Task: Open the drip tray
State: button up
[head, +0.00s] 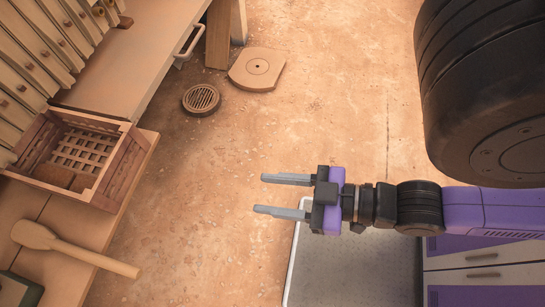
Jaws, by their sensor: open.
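What looks like the drip tray (128,62) is a long flat beige panel at the upper left of the head view, beside the row of press plates. A pale bar handle (188,42) sticks out from its right edge. My gripper (260,194) is in the middle of the view with its two grey fingers apart, pointing left. Nothing is between the fingers. It is well apart from the handle, lower and to the right in the picture.
A wooden crate (112,193) and a wooden paddle (85,252) lie on a bench at the left. A round floor grate (201,99) and a flat plate (257,69) lie near a post (219,35). Open floor lies between bench and gripper.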

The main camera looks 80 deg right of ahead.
aim_at(118, 81)
jog(key=l+z, duration=0.2)
jog(key=l, duration=0.25)
jog(key=i+l+z, duration=0.25)
jog(key=l, duration=0.15)
jog(key=l+z, duration=0.2)
jog(key=l, duration=0.25)
